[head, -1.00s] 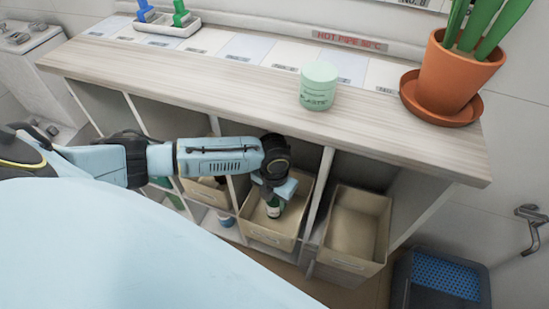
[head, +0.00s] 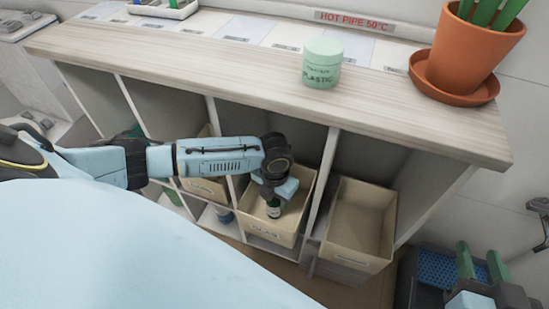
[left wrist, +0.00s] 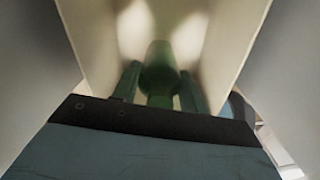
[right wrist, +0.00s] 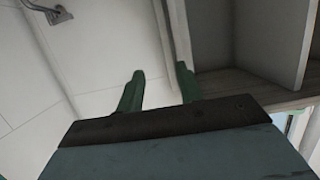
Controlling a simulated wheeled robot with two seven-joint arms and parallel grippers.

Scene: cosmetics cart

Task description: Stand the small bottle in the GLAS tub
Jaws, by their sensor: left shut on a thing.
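The small green bottle (head: 273,208) with a pale label is upright inside the tan GLAS tub (head: 272,239), in a cubby below the counter. My left gripper (head: 272,194) reaches into that tub from above and is shut on the bottle. In the left wrist view the bottle (left wrist: 160,68) sits between the green fingers, with pale tub walls around it. Whether its base touches the tub floor is hidden. My right gripper (head: 482,264) is at the lower right of the head view, open and empty. Its spread fingers (right wrist: 160,88) also show in the right wrist view.
An empty-looking tan tub (head: 358,222) stands to the right of the GLAS tub, past a white divider. A pale green PLASTIC jar (head: 322,62) and a potted plant (head: 463,55) stand on the counter (head: 220,62). A blue-topped bin (head: 437,268) is on the floor at right.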

